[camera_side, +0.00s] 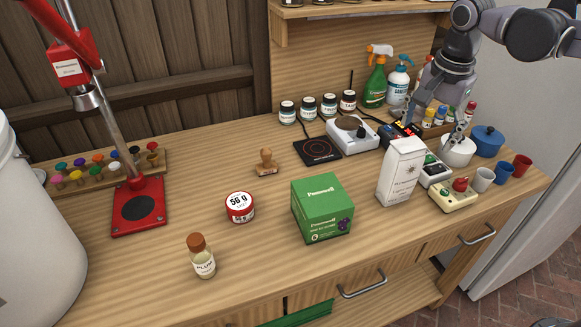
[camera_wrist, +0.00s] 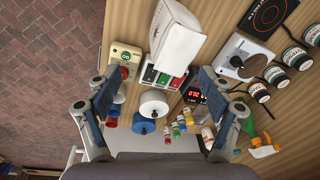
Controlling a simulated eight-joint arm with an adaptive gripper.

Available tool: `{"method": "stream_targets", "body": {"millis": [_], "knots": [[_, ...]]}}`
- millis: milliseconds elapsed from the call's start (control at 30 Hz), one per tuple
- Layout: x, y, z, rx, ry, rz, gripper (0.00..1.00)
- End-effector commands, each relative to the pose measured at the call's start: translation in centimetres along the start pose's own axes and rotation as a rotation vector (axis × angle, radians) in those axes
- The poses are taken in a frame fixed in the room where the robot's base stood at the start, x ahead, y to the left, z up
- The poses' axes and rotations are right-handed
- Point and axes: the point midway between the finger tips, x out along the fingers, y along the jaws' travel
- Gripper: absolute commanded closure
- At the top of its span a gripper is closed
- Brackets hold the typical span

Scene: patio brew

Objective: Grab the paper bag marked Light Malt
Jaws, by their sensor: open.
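A white paper bag (camera_side: 402,172) with a dark printed emblem stands upright near the front right of the bench; its wording is too small to read. My gripper (camera_side: 438,122) is open and empty, behind and above the bag to its right. In the wrist view the bag (camera_wrist: 177,40) shows at the top, beyond the open fingers (camera_wrist: 158,92) and apart from them. No other bag is visible on the bench.
A switch box (camera_side: 453,195), a white kettle-like pot (camera_side: 457,151) and cups (camera_side: 483,179) crowd the bag's right. A green box (camera_side: 322,208) stands to its left, with some bare bench between. Spray bottles (camera_side: 375,78) stand behind.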

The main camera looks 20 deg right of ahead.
Motion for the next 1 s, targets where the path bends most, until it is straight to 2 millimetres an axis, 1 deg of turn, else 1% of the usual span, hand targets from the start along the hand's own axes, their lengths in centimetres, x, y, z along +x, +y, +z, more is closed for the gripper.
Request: {"method": "stream_targets", "body": {"millis": [33,100,200,300,367,467,700,1000], "knots": [[0.1,-1.1,0.0,0.068,0.0,0.029,0.19],[0.2,-2.0,0.1,0.159,0.002,0.066,0.19],[0.4,-2.9,0.1,0.255,0.01,0.104,0.19],[0.6,-3.4,0.2,0.31,0.017,0.125,0.19],[0.8,-3.5,0.2,0.326,0.019,0.13,0.19],[1.8,-3.4,0.2,0.334,0.02,0.132,0.19],[5.0,-3.0,0.2,0.332,0.019,0.13,0.19],[6.8,-2.6,0.4,0.33,0.019,0.13,0.19]]}}
